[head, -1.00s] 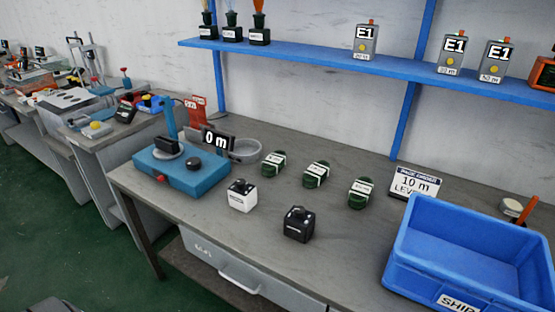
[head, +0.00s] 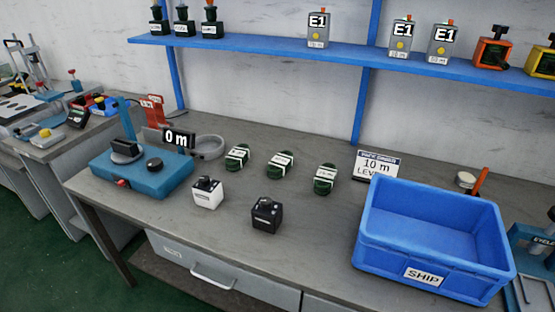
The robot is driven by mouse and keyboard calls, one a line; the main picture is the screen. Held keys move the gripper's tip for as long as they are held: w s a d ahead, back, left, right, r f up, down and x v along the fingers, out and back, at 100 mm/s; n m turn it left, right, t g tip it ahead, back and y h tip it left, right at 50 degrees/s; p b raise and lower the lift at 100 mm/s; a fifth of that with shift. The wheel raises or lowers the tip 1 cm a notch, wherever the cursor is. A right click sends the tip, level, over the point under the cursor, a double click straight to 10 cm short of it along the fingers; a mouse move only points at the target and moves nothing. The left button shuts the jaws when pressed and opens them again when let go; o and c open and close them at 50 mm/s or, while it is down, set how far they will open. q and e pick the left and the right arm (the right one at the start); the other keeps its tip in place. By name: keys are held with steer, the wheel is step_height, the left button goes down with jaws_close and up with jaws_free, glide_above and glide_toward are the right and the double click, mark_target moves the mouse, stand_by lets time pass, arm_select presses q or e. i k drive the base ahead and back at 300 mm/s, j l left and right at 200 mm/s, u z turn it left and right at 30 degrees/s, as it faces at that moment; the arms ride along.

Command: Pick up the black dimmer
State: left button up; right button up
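The black dimmer (head: 267,215) is a small black block with a pale label on its front. It stands upright on the grey workbench (head: 150,218), near the front edge and left of the blue bin. A similar white block (head: 208,193) stands to its left. Neither of my grippers shows in the head view.
A blue bin marked SHIP (head: 424,275) stands at the right. A blue machine with a 0 m display (head: 142,175) is at the left. Three green banded bundles (head: 281,165) lie behind the dimmer, and a 10 m sign (head: 377,166) stands behind the bin. Bench around the dimmer is clear.

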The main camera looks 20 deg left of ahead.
mark_target(269, 221)
steer(key=i, duration=0.65)
steer(key=j+u, duration=0.2)
steer(key=u, duration=0.8)
steer(key=i+l, duration=0.05)
